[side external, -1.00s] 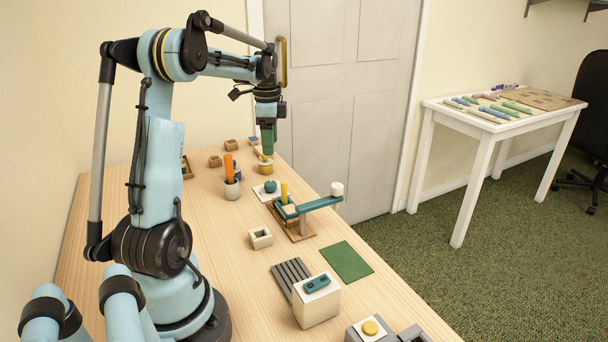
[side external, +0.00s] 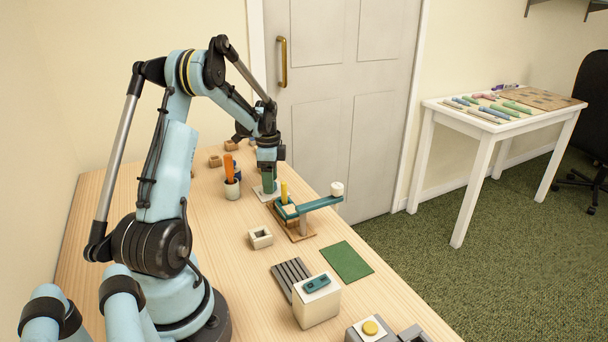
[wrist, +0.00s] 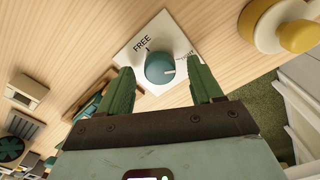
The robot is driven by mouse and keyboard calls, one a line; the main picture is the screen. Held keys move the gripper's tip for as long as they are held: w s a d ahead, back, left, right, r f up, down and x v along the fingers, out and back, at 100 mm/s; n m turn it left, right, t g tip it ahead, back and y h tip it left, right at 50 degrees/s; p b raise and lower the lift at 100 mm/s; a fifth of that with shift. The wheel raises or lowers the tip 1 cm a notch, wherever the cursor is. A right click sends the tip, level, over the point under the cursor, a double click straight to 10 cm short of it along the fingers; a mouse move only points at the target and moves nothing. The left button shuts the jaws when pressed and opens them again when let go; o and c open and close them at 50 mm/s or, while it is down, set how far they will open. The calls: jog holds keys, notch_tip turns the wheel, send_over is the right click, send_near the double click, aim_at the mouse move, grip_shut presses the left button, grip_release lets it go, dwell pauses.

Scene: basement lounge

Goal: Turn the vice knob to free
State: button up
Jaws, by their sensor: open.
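The vice knob (wrist: 158,70) is a round teal knob on a white plate (wrist: 133,50) in the wrist view. The plate reads FREE on the upper left and what looks like TIGHT, partly covered, on the right. The knob's white pointer mark is on its right side, towards the right-hand word. My gripper (wrist: 161,74) is open, its green fingers on either side of the knob; contact cannot be told. In the side view my gripper (side external: 269,188) is low over the plate (side external: 262,194) and hides the knob.
A teal lever (side external: 318,204) on a wooden base stands close to the right of the plate, with a yellow post (side external: 284,190). A cup with an orange stick (side external: 232,187) is close on the left. A cream-and-yellow object (wrist: 265,28) is at the wrist view's upper right.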

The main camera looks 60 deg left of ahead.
jog(key=shift+f, duration=0.2)
jog(key=c, duration=1.1)
jog(key=shift+o, duration=0.2)
